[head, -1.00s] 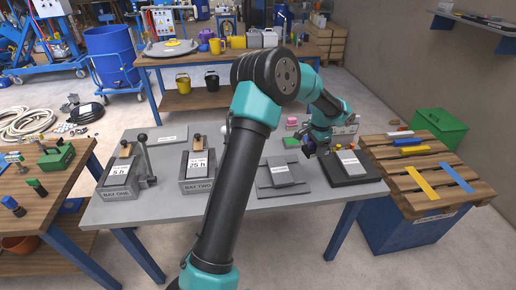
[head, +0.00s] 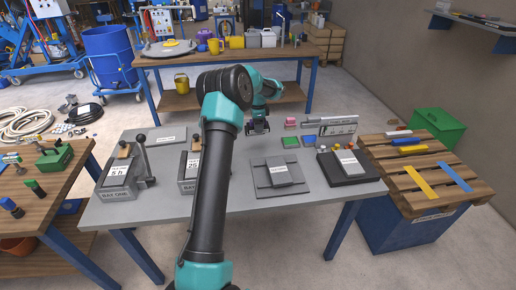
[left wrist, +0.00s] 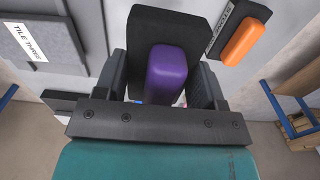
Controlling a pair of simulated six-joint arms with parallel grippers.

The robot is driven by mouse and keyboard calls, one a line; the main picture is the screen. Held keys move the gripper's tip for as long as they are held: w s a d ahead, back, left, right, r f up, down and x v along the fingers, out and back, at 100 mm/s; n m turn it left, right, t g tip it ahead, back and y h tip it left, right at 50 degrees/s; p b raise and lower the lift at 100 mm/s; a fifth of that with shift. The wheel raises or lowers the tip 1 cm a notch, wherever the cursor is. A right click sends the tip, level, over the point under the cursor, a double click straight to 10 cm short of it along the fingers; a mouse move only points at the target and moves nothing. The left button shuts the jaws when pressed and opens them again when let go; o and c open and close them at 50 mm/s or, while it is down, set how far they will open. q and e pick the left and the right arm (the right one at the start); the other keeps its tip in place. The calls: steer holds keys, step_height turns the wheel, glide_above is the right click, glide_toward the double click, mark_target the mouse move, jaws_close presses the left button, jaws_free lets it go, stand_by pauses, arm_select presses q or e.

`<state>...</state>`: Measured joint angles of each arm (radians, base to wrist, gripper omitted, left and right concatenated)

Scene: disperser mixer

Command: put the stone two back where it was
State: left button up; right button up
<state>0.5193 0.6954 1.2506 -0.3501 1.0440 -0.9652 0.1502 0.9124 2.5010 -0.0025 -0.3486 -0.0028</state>
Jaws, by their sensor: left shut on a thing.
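My left gripper (head: 257,128) hangs over the back middle of the grey table in the head view. In the left wrist view, its fingers are shut on a purple block (left wrist: 167,72), with a dark slab right behind it. I cannot read any name on it. Beside it, an orange block (left wrist: 247,40) lies on a dark base, next to a white label (left wrist: 222,27) that reads in part "STONE", its number not legible. What lies directly under the purple block is hidden. My right gripper is not in view.
On the grey table (head: 235,205) stand bay one (head: 117,190), bay two, partly hidden by my arm, a grey plate with a slab (head: 284,174), a black stand (head: 352,181) with a labelled slab, and small pink (head: 290,122) and green (head: 290,142) blocks. A white-labelled rack (head: 335,127) stands behind.

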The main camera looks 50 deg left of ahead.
arm_select(q)
glide_above(258, 147)
steer(key=shift+f, duration=3.1)
steer(key=shift+f, duration=1.85)
steer(key=shift+f, duration=0.1)
steer(key=o, duration=1.1)
steer(key=shift+f, duration=0.1)
steer(key=shift+o, duration=0.2)
step_height(258, 147, up, 12)
steer(key=shift+r, duration=0.2)
